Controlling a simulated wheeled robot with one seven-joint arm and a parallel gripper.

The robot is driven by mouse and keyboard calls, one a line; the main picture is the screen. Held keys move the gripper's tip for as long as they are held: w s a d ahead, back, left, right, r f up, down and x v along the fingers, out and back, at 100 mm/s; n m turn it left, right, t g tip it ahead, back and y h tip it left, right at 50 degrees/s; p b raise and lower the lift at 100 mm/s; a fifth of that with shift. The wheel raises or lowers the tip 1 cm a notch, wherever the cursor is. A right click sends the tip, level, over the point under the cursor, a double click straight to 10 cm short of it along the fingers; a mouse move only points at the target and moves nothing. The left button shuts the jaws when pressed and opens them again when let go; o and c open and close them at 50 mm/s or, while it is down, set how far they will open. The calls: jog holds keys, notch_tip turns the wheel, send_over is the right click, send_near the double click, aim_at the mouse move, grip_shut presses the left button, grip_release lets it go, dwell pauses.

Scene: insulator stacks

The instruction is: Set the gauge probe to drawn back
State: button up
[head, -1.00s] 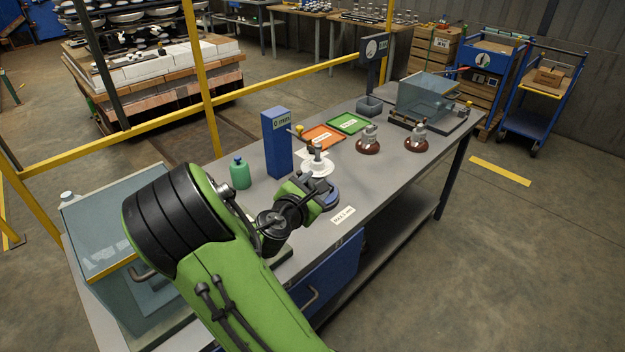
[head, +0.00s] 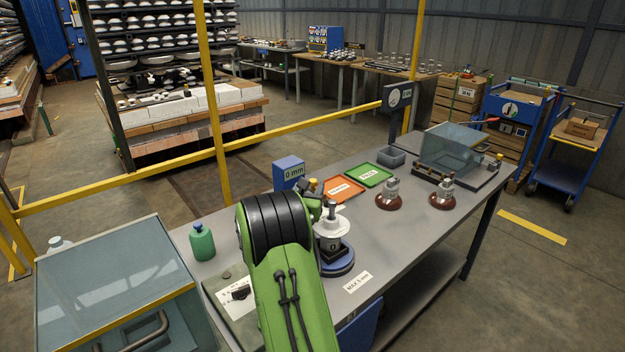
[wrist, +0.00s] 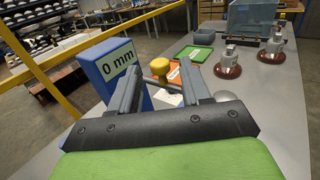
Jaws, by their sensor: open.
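The gauge is a blue post (head: 289,172) whose display reads "0 mm"; it stands close on the left in the wrist view (wrist: 112,70). The probe's yellow knob (wrist: 159,66) shows between and just beyond the fingertips of my gripper (wrist: 158,80). My gripper is open, with one finger on each side of the knob and a gap visible; contact cannot be told. In the head view the knob (head: 312,184) peeks out above my arm, which hides most of the gripper. A white insulator (head: 330,230) stands on a round blue-rimmed base (head: 340,263) beside my arm.
A green bottle (head: 202,242) and a glass-topped case (head: 110,285) are left of my arm. Orange (head: 343,189) and green (head: 369,175) trays and two brown-based insulators (head: 389,196) lie farther right. The bench's front right (head: 410,245) is clear.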

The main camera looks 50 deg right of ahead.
aim_at(312, 185)
jog(key=x, duration=0.3)
jog(key=shift+d, duration=0.15)
jog(key=shift+c, duration=0.3)
grip_shut()
